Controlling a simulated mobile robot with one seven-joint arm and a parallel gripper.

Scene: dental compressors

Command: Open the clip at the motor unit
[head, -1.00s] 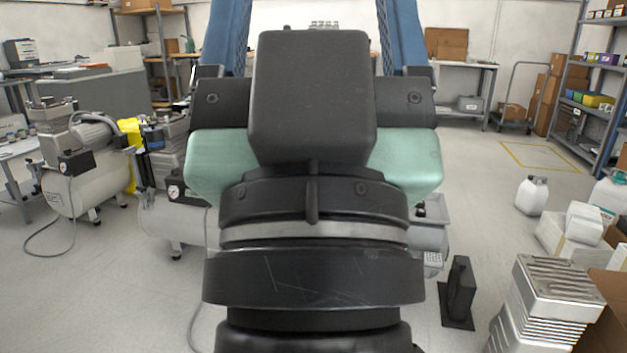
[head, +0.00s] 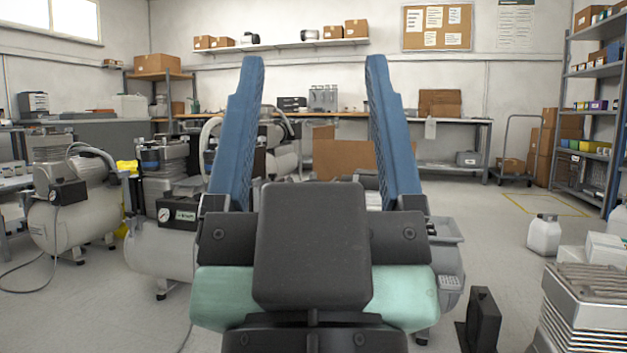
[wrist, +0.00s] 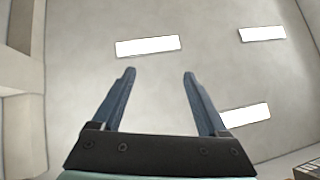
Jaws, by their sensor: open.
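My gripper (head: 314,62) stands in the middle of the head view with its two blue fingers pointing up, wide apart and empty. In the wrist view my gripper (wrist: 159,72) shows the same open fingers against the ceiling. A compressor with a pressure gauge (head: 165,258) stands on the floor left of my gripper, partly hidden behind it. Another compressor (head: 72,222) stands farther left. I cannot make out the clip, or tell which machine is the motor unit. The wrist view shows no compressor.
A ribbed metal unit (head: 590,305) stands at the lower right, beside a black upright piece (head: 483,318). A white canister (head: 544,235) stands on the floor behind. A workbench (head: 455,128) lines the back wall. Open floor lies to the right of my gripper.

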